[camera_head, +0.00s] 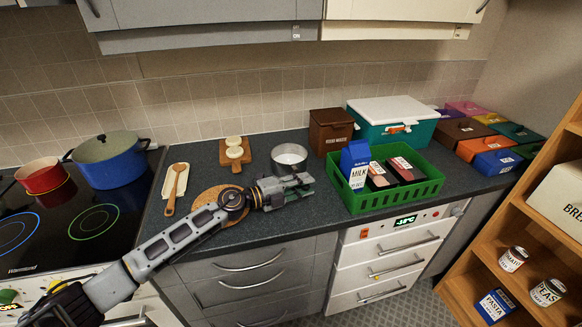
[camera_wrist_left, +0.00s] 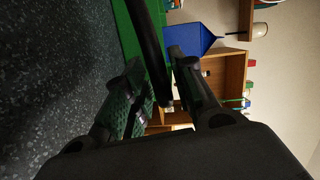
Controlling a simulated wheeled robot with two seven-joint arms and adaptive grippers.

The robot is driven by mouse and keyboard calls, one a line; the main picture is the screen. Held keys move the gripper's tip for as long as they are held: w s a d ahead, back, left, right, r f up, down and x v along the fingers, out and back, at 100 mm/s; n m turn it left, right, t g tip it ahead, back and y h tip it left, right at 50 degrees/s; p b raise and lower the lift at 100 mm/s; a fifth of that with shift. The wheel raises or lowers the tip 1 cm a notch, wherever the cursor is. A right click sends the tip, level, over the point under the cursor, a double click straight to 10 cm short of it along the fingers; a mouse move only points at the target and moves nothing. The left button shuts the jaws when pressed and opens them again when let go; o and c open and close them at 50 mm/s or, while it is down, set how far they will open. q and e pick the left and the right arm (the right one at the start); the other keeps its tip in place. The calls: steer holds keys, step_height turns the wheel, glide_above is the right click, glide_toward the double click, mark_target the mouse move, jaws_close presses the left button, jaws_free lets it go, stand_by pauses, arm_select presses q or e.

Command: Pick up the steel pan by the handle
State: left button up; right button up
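The steel pan (camera_head: 289,155) stands on the dark counter, left of the green crate. My left gripper (camera_head: 303,186) is just in front of it and covers the place where its handle comes toward the counter's front. In the left wrist view a black bar, which looks like the pan's handle (camera_wrist_left: 150,40), runs between the two fingers of my left gripper (camera_wrist_left: 160,70). The fingers are apart, with some gap showing beside the handle, so the gripper looks open around it. My right gripper is in neither view.
The green crate (camera_head: 415,194) with a milk carton (camera_head: 355,164) and other cartons stands close to the right of my gripper. A round cork mat (camera_head: 206,197) lies under my left forearm. A wooden board (camera_head: 236,155) and brown box (camera_head: 330,132) stand behind.

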arm_select(q)
steer(key=shift+c, duration=1.1)
jaws_close()
steer(key=shift+r, duration=0.15)
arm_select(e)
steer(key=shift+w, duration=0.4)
